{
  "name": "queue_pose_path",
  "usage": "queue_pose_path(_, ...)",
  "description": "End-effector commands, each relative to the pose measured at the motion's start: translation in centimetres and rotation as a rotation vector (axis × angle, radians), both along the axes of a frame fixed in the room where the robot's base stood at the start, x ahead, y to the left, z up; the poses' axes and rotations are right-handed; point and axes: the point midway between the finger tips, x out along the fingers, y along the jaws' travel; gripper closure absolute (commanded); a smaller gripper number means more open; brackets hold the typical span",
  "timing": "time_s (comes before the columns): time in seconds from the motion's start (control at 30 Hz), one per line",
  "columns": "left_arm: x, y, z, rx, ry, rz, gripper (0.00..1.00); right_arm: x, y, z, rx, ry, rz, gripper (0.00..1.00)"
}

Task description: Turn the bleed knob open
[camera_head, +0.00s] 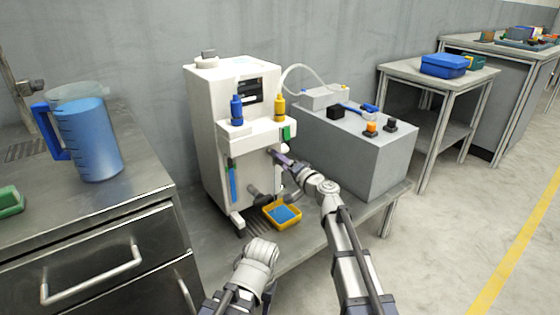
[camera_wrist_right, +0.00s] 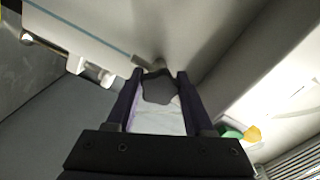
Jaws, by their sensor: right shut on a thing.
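The bleed knob (camera_wrist_right: 159,88) is a dark grey lobed knob in the right wrist view. It sits between the two fingers of my right gripper (camera_wrist_right: 160,78), which are shut on it. In the head view my right gripper (camera_head: 278,156) reaches the front of the white machine (camera_head: 210,135), below its jutting upper block. The knob is mostly hidden there by the gripper. My left arm shows at the bottom of the head view, in front of the bench, but its fingers cannot be seen.
A yellow tray (camera_head: 283,223) with blue contents lies below my right gripper. A blue bottle (camera_head: 237,110) and a yellow bottle (camera_head: 279,107) are on the machine's front. A grey box (camera_head: 390,160) stands to the right. A blue-filled jug (camera_head: 95,140) stands on the left counter.

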Motion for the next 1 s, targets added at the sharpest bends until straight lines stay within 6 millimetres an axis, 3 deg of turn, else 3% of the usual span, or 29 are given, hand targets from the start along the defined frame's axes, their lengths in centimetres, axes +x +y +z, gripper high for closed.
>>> queue_pose_path(0.33,0.0,0.0,-0.07,0.0,0.0,0.0,0.5,-0.12,0.03,-0.09,-0.108,-0.077,0.002,1.0)
queue_pose_path(0.9,0.0,0.0,-0.07,0.0,0.0,0.0,0.5,-0.15,0.05,-0.11,-0.129,-0.092,0.003,1.0)
queue_pose_path(0.93,0.0,0.0,-0.08,0.0,0.0,0.0,0.5,-0.15,0.05,-0.11,-0.129,-0.092,0.003,0.44)
queue_pose_path(1.0,0.0,0.0,-0.07,0.0,0.0,0.0,0.5,-0.13,0.04,-0.1,-0.129,-0.092,0.003,0.36)
